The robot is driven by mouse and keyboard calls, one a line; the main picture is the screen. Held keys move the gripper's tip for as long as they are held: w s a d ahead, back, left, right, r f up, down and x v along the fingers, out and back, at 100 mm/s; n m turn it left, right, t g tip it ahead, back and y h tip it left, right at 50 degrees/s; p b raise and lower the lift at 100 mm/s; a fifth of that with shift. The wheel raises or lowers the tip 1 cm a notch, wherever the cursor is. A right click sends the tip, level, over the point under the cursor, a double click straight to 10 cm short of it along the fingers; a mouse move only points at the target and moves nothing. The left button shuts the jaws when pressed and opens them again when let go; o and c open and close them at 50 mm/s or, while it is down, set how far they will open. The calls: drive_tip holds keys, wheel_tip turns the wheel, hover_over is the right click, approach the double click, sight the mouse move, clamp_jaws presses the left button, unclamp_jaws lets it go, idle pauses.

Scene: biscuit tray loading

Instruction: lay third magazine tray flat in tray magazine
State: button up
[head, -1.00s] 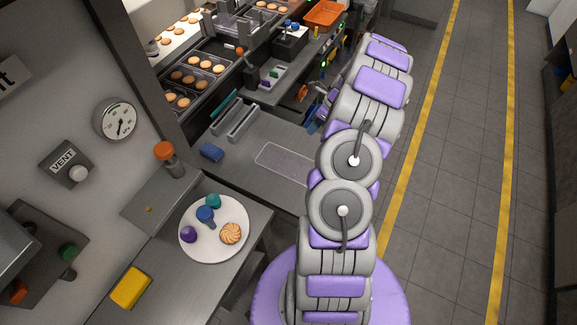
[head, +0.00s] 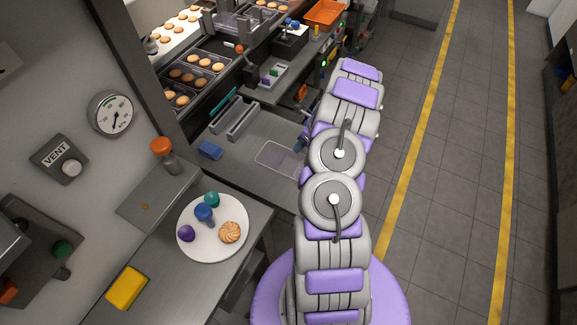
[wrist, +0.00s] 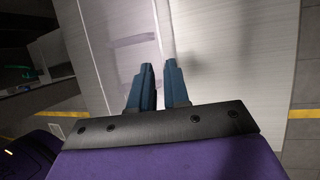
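A flat, clear rectangular tray outline (head: 281,159) lies on the metal counter in the head view; I cannot tell whether it is one tray or several stacked. A grey rack with raised parallel rails (head: 236,119) stands behind it; I cannot tell which is the tray magazine. In the wrist view, pale metal surfaces and a bright edge lie beyond the fingertips.
A blue block (head: 210,150) lies left on the counter. A white plate (head: 215,250) holds a biscuit and several coloured pieces. Biscuit-filled trays (head: 197,63) stand at the back left. An orange bin (head: 324,13) is at the back. Open floor lies right.

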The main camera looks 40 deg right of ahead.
sight(289, 157)
drive_tip(key=b+x, duration=0.1)
drive_tip(key=x, duration=0.4)
drive_tip(key=shift+w+d, duration=0.1)
drive_tip(key=shift+w, duration=0.1)
clamp_jaws()
